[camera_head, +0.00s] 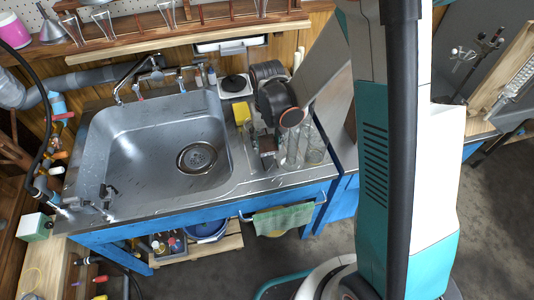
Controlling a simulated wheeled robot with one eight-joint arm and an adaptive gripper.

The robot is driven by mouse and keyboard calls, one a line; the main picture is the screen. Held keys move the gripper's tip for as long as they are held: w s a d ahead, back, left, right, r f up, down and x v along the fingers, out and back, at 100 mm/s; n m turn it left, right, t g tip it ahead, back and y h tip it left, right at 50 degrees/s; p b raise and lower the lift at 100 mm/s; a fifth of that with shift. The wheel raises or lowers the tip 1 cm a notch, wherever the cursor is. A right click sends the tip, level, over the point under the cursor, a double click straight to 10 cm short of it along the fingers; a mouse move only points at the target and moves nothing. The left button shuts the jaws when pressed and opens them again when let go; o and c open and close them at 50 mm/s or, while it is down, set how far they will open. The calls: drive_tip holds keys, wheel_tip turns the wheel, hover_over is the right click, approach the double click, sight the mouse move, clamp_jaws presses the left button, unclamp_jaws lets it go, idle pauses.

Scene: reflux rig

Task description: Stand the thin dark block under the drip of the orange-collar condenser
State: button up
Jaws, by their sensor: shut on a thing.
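My gripper (262,138) is low over the drainboard at the right of the sink, below the black wrist joints. It is shut on a small dark block (267,145), seen only in part among the fingers and close to the glassware. I cannot tell whether the block touches the counter. Clear glass vessels (297,152) stand just right of it. I cannot make out an orange-collar condenser or its drip; my arm covers much of the right side.
The steel sink (125,150) is left of my gripper, with a yellow sponge (241,113) and a white plate with a dark disc (234,85) near it. A green towel (282,219) hangs on the front rail. A clamp stand (484,60) is at the far right.

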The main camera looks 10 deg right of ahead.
sight(267, 151)
drive_tip(key=shift+f+b, duration=0.9)
drive_tip(key=shift+f, duration=1.6)
drive_tip(key=shift+f, duration=0.1)
drive_tip(key=o, duration=1.1)
drive_tip(key=shift+o, duration=0.2)
